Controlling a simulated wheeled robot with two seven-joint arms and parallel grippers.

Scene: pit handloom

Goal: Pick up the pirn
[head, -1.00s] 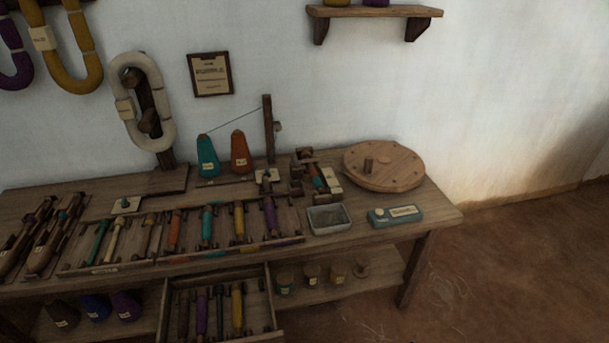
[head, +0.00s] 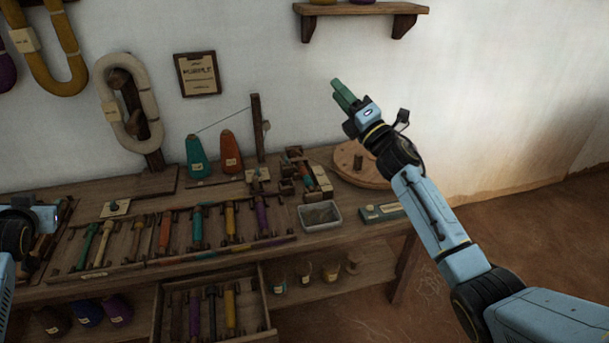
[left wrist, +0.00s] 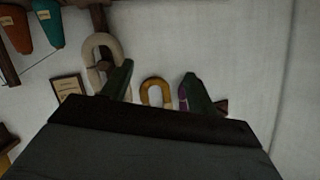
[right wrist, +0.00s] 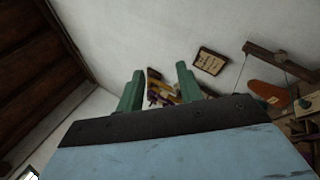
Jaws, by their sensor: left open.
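Several pirns wound in coloured thread lie in a wooden rack on the table, among them an orange one (head: 165,231), a teal one (head: 197,224), a yellow one (head: 230,219) and a purple one (head: 262,215). More pirns lie in the open drawer below, including a yellow one (head: 229,310). Which pirn is meant cannot be told. My right gripper (head: 344,95) is raised in front of the wall, above and right of the rack; its green fingers are apart and empty in the right wrist view (right wrist: 158,85). My left gripper's fingers (left wrist: 157,88) are apart and empty, facing the wall.
A winder (head: 306,172) stands behind a grey tray (head: 320,215). A round wooden disc (head: 350,158), partly behind my right arm, lies at the table's right end. Teal (head: 197,157) and orange (head: 231,152) cones stand at the back. The open drawer (head: 262,318) juts out below.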

